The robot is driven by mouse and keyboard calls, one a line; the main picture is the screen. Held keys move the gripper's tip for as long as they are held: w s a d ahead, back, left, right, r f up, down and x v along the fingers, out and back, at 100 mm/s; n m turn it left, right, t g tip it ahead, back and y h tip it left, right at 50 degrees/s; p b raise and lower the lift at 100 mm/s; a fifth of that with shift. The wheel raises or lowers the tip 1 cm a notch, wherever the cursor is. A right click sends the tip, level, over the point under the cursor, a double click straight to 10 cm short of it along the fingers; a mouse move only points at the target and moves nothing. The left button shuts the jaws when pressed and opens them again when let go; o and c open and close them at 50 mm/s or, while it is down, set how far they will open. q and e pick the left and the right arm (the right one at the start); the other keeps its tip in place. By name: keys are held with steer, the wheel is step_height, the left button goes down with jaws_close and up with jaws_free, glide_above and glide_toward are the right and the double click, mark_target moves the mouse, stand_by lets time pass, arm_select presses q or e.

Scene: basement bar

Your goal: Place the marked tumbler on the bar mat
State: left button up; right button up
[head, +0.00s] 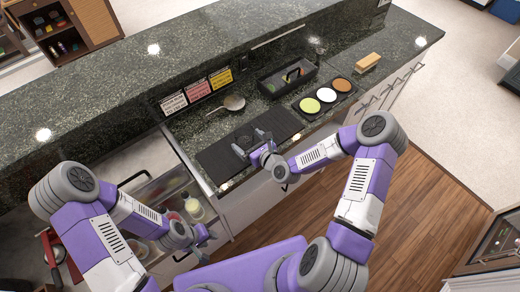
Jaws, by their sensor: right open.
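The dark ribbed bar mat (280,122) lies on the lower counter, in front of the three signs. My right gripper (248,143) is open, low over the middle of the mat. No marked tumbler can be made out clearly; the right gripper hides part of the mat. My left gripper (207,240) is in front of the counter, beside the open drawer and well apart from the mat. Its fingers are too small to tell whether they are open or shut.
The open drawer (148,190) holds containers, including a pale yellow one (194,208). Behind the mat are a strainer-like tool (233,102), a black caddy (287,80) and a tray of round dishes (327,97). A wooden block (368,61) lies right. A raised ledge (190,50) runs behind.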

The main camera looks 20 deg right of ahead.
steer(key=v, duration=0.9)
steer(key=shift+s+r, duration=0.15)
steer(key=shift+s, duration=0.05)
steer(key=shift+d, duration=0.1)
